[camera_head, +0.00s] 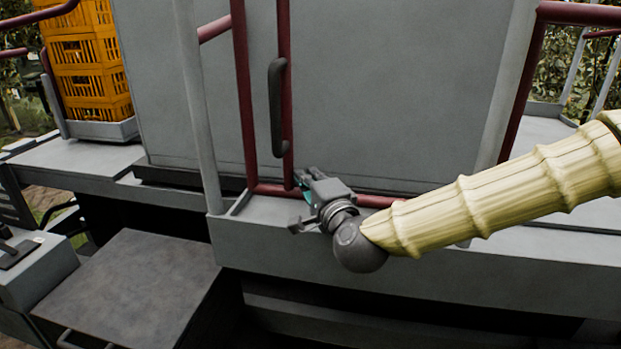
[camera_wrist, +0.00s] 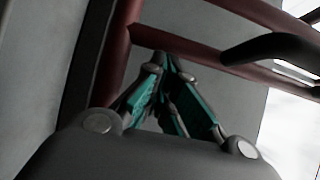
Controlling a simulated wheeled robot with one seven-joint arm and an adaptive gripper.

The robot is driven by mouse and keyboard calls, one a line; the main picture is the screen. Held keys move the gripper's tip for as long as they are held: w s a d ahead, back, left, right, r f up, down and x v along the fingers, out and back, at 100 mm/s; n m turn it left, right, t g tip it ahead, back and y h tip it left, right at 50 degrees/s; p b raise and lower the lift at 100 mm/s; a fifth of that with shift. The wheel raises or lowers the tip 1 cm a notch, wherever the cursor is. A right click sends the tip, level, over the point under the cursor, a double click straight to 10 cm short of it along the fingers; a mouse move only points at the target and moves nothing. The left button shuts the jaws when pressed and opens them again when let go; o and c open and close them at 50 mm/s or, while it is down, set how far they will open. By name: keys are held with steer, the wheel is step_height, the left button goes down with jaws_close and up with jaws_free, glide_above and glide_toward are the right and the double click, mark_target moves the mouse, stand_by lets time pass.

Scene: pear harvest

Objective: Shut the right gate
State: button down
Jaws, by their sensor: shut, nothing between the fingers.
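The dark red tubular gate (camera_head: 285,60) stands in the middle of the head view, with a black handle (camera_head: 277,108) on one upright. Its red tubes (camera_wrist: 190,48) and the black handle (camera_wrist: 270,48) also show in the wrist view. My gripper (camera_head: 300,178) is shut and empty, low beside the foot of the handle's upright, below the handle. In the wrist view its teal-padded fingers (camera_wrist: 162,62) meet close to a red tube. I cannot tell whether they touch it. How far the gate stands open is not clear.
A grey panel (camera_head: 390,85) rises behind the gate. A pale grey post (camera_head: 197,100) stands left of it. Orange crates (camera_head: 90,65) are stacked at the back left. A grey step (camera_head: 135,285) lies lower left. More red rail (camera_head: 525,85) stands at the right.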

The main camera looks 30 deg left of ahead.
mark_target(286, 175)
steer(key=a, duration=0.1)
steer(key=s+a, duration=0.1)
steer(key=a, duration=0.1)
steer(key=a+b, duration=0.1)
steer(key=a, duration=0.1)
steer(key=shift+s, duration=0.25)
steer(key=shift+w+d, duration=0.1)
steer(key=shift+d, duration=0.1)
